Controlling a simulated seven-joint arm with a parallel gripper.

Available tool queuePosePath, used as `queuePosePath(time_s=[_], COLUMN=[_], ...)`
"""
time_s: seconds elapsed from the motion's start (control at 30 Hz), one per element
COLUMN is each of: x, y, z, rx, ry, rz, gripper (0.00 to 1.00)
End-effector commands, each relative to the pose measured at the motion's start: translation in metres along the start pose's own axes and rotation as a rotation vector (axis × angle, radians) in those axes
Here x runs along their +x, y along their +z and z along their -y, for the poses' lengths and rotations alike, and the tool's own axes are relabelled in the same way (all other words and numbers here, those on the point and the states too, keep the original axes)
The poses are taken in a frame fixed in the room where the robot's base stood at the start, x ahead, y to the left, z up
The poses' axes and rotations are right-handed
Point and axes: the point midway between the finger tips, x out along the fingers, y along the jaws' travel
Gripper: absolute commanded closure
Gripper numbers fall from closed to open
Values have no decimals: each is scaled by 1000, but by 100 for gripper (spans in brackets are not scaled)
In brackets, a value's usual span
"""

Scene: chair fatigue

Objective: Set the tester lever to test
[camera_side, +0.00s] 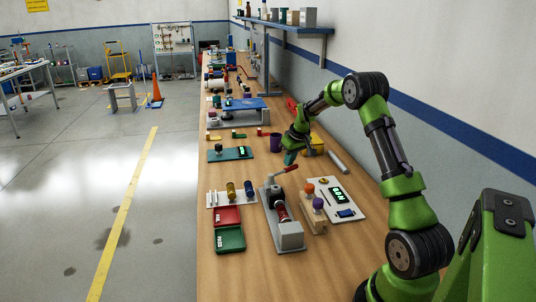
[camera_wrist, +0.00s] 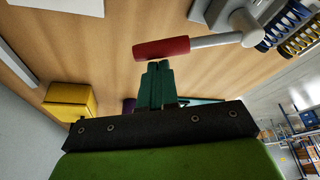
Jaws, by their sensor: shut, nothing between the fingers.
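The tester (camera_side: 290,235) is a grey device on the bench with a red part in its bed. Its lever has a red handle (camera_side: 286,169) that reaches up and to the right from the far end of the tester. In the wrist view the red handle (camera_wrist: 162,48) lies across the picture on a grey rod. My gripper (camera_side: 290,158) is just beyond the handle in the side view. Its teal fingers (camera_wrist: 158,66) are together, with nothing between them. Their tips are right at the handle's edge; I cannot tell whether they touch it.
Red (camera_side: 228,215) and green (camera_side: 229,240) trays lie left of the tester. Yellow (camera_side: 231,189) and blue (camera_side: 248,187) springs stand behind them. A white panel with a display (camera_side: 345,212) and a wooden block (camera_side: 313,226) are at right. A yellow box (camera_wrist: 70,101) shows in the wrist view.

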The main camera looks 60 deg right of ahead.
Motion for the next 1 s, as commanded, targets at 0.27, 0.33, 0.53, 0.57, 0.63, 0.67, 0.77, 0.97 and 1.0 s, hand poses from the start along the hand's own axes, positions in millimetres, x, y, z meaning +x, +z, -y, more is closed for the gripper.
queuePosePath(time_s=[0.27,0.33,0.53,0.57,0.63,0.67,0.77,0.97,1.0], x=[-2,-3,-8,-8,-11,-12,-14,-20,-21], y=[4,7,20,23,28,30,39,54,56], z=[0,0,0,0,0,1,3,9,10], rx=[41,71,202,228,286,312,399,565,596], ry=[18,28,77,86,108,117,150,211,222], rz=[0,0,1,3,2,1,1,2,1], gripper=[100,100,100,100,100,100,100,100,100])
